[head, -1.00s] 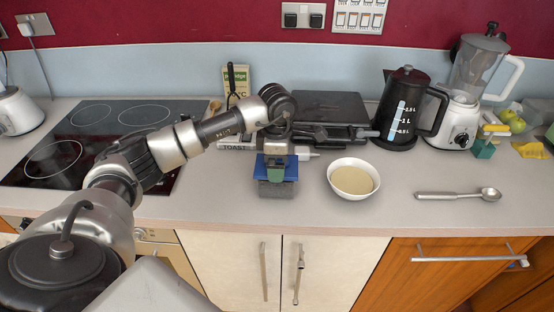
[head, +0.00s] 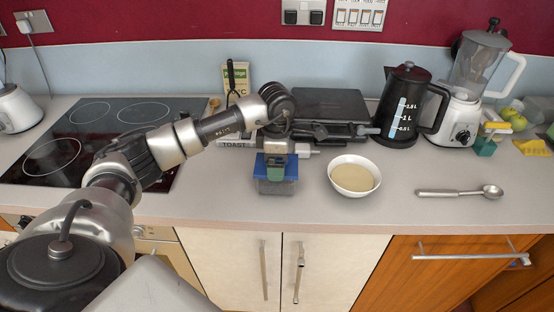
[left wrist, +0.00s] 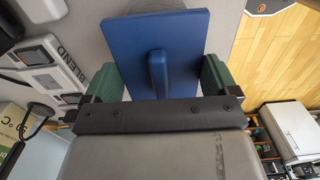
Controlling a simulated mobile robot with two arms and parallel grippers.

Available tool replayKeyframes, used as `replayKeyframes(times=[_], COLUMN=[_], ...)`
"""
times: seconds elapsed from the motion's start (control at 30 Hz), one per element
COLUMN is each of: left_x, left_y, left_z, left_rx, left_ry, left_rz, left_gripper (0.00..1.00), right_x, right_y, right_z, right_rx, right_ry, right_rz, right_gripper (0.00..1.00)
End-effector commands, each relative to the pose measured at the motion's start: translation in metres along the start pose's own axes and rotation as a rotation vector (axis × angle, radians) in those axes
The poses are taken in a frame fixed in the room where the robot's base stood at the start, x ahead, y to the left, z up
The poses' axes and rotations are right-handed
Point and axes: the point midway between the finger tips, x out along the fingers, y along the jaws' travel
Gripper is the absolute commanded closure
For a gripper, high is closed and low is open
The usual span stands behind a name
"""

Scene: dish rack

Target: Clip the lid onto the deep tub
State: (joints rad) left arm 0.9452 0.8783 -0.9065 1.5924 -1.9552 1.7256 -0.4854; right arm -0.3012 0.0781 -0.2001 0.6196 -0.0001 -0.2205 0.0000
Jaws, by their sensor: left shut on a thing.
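The blue lid (head: 287,168) is at the front middle of the counter, directly above the grey deep tub (head: 277,188). The lid hides the tub's top, so I cannot tell whether they touch or are clipped. My left gripper (head: 275,172) comes down on the lid from above and is shut on it. In the left wrist view the blue lid (left wrist: 185,50) lies between the green fingers of my left gripper (left wrist: 160,80), with a raised blue ridge in its middle. My right gripper is not in view.
A bowl of pale contents (head: 355,175) stands close to the right of the tub. A metal scoop (head: 460,192) lies farther right. A black kettle (head: 402,105) and a blender (head: 465,110) stand behind. The hob (head: 75,150) is at left. The counter between bowl and scoop is clear.

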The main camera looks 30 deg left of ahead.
Motion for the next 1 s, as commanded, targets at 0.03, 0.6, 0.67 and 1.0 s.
replayKeyframes(times=[0.03,0.6,0.67,1.0], left_x=[0.0,0.005,0.006,0.011], left_y=[0.0,0.0,0.0,0.0], left_z=[0.0,0.0,0.0,0.0], left_rx=[0.0,0.0,0.0,0.0], left_ry=[0.0,0.0,0.0,0.0], left_rz=[0.001,0.0,0.0,-0.001], left_gripper=[0.34,0.34,0.34,0.34], right_x=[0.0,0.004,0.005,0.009], right_y=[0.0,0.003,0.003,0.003], right_z=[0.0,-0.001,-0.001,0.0], right_rx=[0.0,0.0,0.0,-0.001], right_ry=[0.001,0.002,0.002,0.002], right_rz=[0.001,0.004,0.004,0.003], right_gripper=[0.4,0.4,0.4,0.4])
